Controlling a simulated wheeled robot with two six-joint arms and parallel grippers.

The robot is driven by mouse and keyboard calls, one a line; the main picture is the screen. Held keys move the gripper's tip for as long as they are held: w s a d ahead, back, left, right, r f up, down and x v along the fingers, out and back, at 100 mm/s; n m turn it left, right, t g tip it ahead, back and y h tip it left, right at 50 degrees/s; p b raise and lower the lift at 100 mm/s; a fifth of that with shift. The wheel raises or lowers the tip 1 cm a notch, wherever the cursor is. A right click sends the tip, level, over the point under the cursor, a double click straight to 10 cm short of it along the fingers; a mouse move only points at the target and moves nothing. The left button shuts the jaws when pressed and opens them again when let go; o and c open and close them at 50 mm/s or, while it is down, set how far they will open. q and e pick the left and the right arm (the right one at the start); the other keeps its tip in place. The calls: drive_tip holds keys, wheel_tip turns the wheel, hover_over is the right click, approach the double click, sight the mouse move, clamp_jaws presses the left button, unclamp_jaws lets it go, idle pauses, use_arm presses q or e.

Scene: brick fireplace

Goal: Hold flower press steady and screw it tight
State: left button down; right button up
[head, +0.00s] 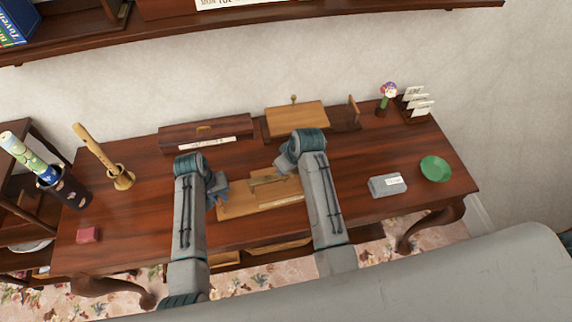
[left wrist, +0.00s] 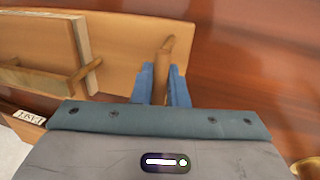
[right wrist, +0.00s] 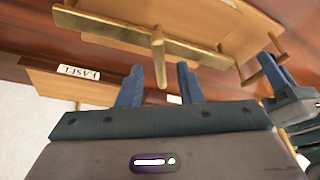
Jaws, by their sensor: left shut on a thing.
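The flower press is a light wooden board (head: 236,208) near the middle of the desk, with a brass-coloured bar (right wrist: 110,28) across its top. A short stub (right wrist: 158,58) stands out from the bar. My left gripper (head: 217,187) is shut on the wooden handle (left wrist: 166,52) at the press's left end; the handle also shows in the right wrist view (right wrist: 272,68). My right gripper (head: 281,167) is over the press's far right side. In the right wrist view its fingers (right wrist: 160,84) are apart, with the stub just beyond them and nothing gripped.
Behind the press are a dark wooden box (head: 225,131) and a light wooden stand (head: 297,119). A grey block (head: 387,187) and green bowl (head: 435,168) are at right.

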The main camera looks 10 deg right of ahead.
drive_tip(key=v, duration=1.1)
drive_tip(key=w+d+f+m+t+h, duration=0.2)
drive_tip(key=d+f+m+t+h, duration=0.1)
drive_tip(key=d+t, duration=0.25)
drive_tip(key=w+d+f+m+t+h, duration=0.25)
drive_tip(key=d+f+t, duration=0.2)
drive_tip(key=d, duration=0.25)
drive_tip(key=s+a+f+n+t+y, duration=0.2)
drive_tip(key=s+a+f+n+y, duration=0.35)
drive_tip(key=s+a+y, duration=0.55)
drive_tip(key=shift+y, duration=0.65)
drive_tip(key=x, duration=0.3)
drive_tip(key=d+x, duration=0.1)
drive_tip(key=x, duration=0.3)
drive_tip(key=w+x, duration=0.1)
drive_tip(key=x, duration=0.3)
drive_tip(key=shift+w+d+r, duration=0.1)
drive_tip(key=shift+w+d, duration=0.1)
